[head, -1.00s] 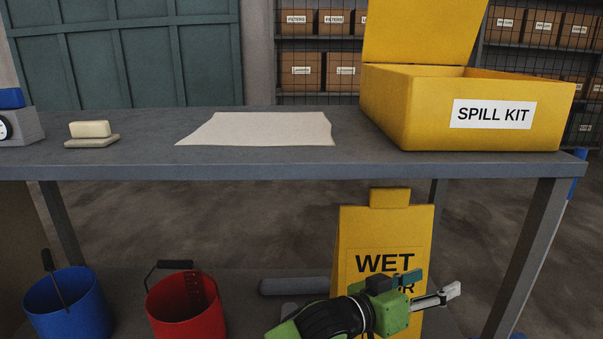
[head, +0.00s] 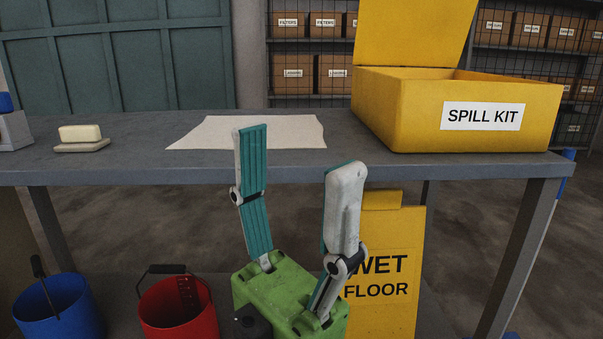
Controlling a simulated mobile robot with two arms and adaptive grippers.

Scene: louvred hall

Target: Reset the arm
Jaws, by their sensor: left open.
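My left gripper (head: 299,152) stands upright in front of the grey table (head: 90,168), its green body at the bottom middle of the head view. Its two long fingers, teal on their inner pads and grey outside, are spread wide apart with nothing between them. The left finger's tip overlaps the pale cloth (head: 210,134) in the picture; I see no contact. The right finger partly hides the yellow wet floor sign (head: 385,310) behind it. My right gripper is not in view.
On the table stand a cream soap bar (head: 80,133) on a dish, an open yellow spill kit box (head: 400,115) and a partly cut-off grey-and-blue object (head: 12,130). A blue bucket (head: 60,305) and red bucket (head: 178,308) stand below. Shelves with boxes (head: 300,72) are behind.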

